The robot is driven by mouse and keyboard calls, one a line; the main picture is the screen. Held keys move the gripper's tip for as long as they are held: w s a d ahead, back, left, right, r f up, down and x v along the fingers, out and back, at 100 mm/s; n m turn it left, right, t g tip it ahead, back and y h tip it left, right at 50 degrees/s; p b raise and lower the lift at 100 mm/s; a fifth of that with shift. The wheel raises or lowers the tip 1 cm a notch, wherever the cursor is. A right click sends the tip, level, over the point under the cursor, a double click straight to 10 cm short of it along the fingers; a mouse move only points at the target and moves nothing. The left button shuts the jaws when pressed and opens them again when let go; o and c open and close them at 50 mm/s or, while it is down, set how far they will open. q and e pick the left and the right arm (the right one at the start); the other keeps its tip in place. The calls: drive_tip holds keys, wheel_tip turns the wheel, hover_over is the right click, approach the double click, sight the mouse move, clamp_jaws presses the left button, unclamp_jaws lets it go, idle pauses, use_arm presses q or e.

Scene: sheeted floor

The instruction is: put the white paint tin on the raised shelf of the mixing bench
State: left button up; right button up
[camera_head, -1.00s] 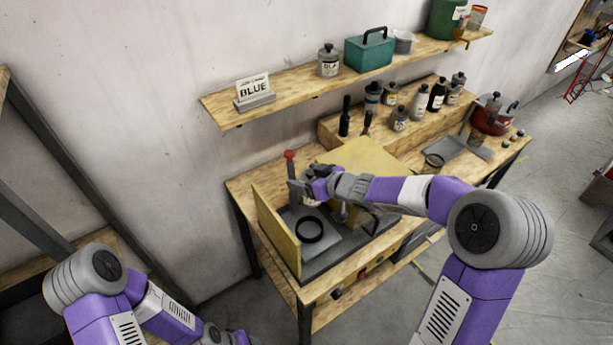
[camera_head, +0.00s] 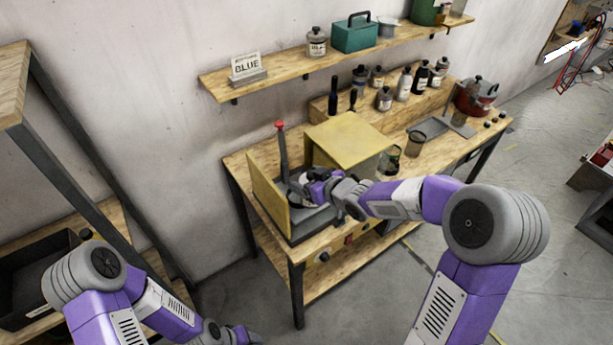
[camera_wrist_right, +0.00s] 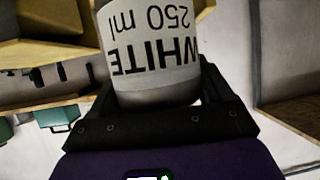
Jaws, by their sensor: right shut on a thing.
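The white paint tin (camera_wrist_right: 150,55) fills the top middle of the right wrist view, its label reading "WHITE 250 ml" upside down. My right gripper (camera_head: 310,187) is shut on it, with a dark finger on each side in the wrist view. In the head view the gripper is at the yellow-walled machine on the left of the mixing bench (camera_head: 265,158); I cannot make out the tin there. The raised shelf (camera_head: 320,108) runs along the bench's back and holds several bottles and tins. My left gripper (camera_head: 245,336) is cut off at the bottom edge, its fingers hidden.
A wall shelf (camera_head: 215,85) above holds a "BLUE" sign (camera_head: 246,67), a tin and a teal toolbox (camera_head: 353,37). A red-topped lever (camera_head: 282,145) and a yellow hood (camera_head: 347,138) stand close to my right gripper. A grey tray (camera_head: 440,128) and red pot (camera_head: 476,97) lie right.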

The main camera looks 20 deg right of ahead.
drive_tip(key=shift+s+d+f+m+t+h, duration=0.15)
drive_tip(key=shift+s+f+m+h, duration=0.1)
drive_tip(key=shift+s, duration=0.35)
drive_tip(key=shift+s+a+f+m+t+h, duration=0.15)
drive_tip(key=shift+s+m+h, duration=0.1)
drive_tip(key=shift+s, duration=0.35)
drive_tip(key=f+m+h, duration=0.1)
drive_tip(key=s+d+f+m+h, duration=0.1)
drive_tip(key=f+h, duration=0.1)
drive_tip(key=s+d+f+m+h, duration=0.1)
drive_tip(key=f+m, duration=0.1)
drive_tip(key=shift+s+f+t, duration=0.1)
drive_tip(key=shift+f+t, duration=0.05)
drive_tip(key=shift+t, duration=0.15)
drive_tip(key=shift+d, duration=0.1)
